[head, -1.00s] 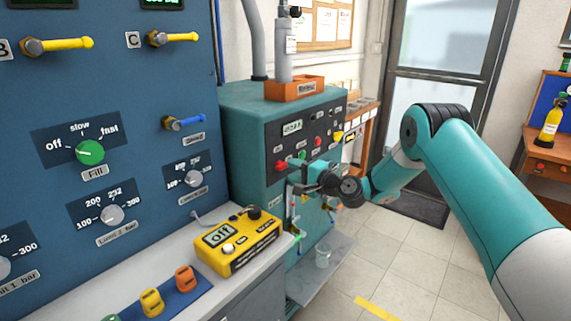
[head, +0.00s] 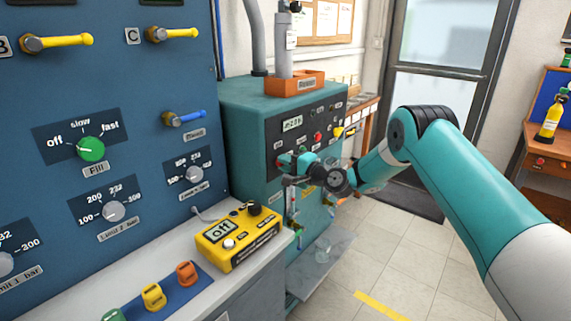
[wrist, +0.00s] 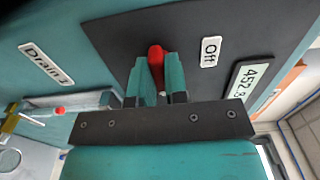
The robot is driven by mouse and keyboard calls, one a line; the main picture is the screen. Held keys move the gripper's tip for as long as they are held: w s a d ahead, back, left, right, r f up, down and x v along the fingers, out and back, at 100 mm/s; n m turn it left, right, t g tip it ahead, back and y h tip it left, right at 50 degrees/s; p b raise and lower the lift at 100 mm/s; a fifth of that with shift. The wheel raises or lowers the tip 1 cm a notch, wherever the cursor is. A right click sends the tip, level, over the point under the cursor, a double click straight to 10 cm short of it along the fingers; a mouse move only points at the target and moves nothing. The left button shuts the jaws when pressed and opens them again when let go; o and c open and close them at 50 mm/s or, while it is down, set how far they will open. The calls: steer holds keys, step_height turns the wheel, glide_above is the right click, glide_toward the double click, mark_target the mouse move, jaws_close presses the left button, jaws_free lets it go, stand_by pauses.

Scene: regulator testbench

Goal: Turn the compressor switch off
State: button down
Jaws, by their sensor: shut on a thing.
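The compressor switch is a red lever (wrist: 156,66) on the dark panel of the teal compressor cabinet (head: 240,125). In the wrist view its red tip stands up between the two teal fingertips. An "Off" label (wrist: 210,51) is on the panel to the right of the lever. My gripper (wrist: 158,80) is shut on the lever, one finger on each side. In the head view my gripper (head: 284,163) is at the left part of the cabinet's front panel and hides most of the switch. The lever's base is hidden by the fingers.
A number display (head: 292,124) sits above the gripper on the panel, with a red button (head: 318,137) to its right. A "Drain 1" label (wrist: 46,63) and a small red-tipped valve lie left in the wrist view. A yellow box (head: 237,237) sits on the bench nearby.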

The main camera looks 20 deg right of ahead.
steer(key=shift+f+b, duration=0.1)
steer(key=shift+b, duration=0.3)
steer(key=n+b, duration=0.2)
steer(key=b, duration=0.1)
steer(key=n+b, duration=0.2)
steer(key=shift+f, duration=0.25)
steer(key=n+b, duration=0.6)
steer(key=b, duration=0.3)
steer(key=shift+f, duration=0.1)
steer(key=n+b, duration=0.5)
steer(key=b, duration=0.2)
steer(key=shift+b, duration=0.3)
steer(key=n+b, duration=0.2)
steer(key=shift+r+n+b, duration=0.25)
steer(key=shift+n+b, duration=0.15)
steer(key=shift+r, duration=0.1)
steer(key=c, duration=1.1)
jaws_free()
steer(key=shift+c, duration=0.2)
steer(key=shift+r, duration=0.1)
